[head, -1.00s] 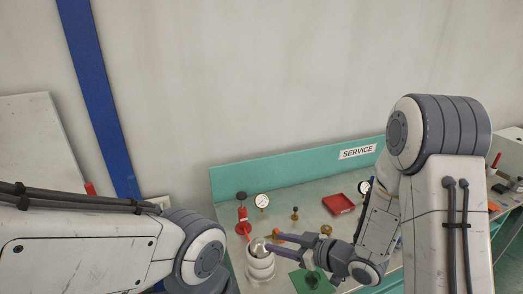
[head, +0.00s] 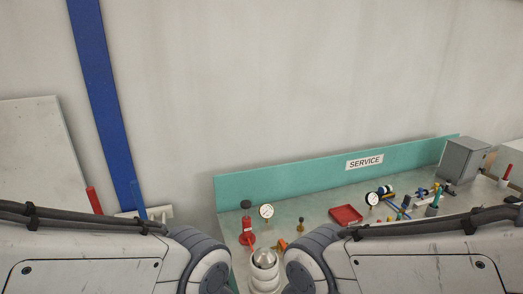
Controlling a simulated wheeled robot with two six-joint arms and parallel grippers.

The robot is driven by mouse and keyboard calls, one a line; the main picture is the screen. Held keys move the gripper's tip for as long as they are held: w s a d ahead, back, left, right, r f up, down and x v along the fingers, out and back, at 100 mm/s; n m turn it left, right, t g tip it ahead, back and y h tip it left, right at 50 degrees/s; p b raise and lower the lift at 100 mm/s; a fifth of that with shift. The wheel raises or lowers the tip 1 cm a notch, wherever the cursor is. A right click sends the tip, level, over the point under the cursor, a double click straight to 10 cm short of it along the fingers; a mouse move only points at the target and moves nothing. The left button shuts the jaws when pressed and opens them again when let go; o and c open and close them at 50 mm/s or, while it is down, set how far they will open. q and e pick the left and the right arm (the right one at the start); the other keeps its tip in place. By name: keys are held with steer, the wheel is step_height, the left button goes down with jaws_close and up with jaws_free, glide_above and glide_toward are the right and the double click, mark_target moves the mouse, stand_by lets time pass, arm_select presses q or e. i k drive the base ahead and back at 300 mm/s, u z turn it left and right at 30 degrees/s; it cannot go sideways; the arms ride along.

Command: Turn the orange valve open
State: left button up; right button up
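The orange valve (head: 282,244) shows as a small orange piece on the service bench, low in the head view. It sits to the right of a red upright fitting (head: 247,226) with a dark knob on top. Its lower part is partly hidden, and I cannot tell which way its handle is set. My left arm comes in from the left and my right arm from the right, both low in the picture. Neither gripper shows, so I see no finger at the valve.
The grey bench top (head: 311,219) carries a round white gauge (head: 267,211), a small brass fitting (head: 301,224), a red tray (head: 346,215) and another gauge (head: 373,199). Several tools and a grey box (head: 465,160) stand farther right. A teal back panel (head: 290,178) closes off the rear.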

mark_target(282, 242)
steer(key=u, duration=0.05)
steer(key=k, duration=1.05)
steer(key=z, duration=0.65)
steer(key=i, duration=1.45)
steer(key=z, duration=0.65)
steer(key=k, duration=0.2)
steer(key=u, duration=1.3)
steer(key=i, duration=0.5)
steer(key=z, duration=0.05)
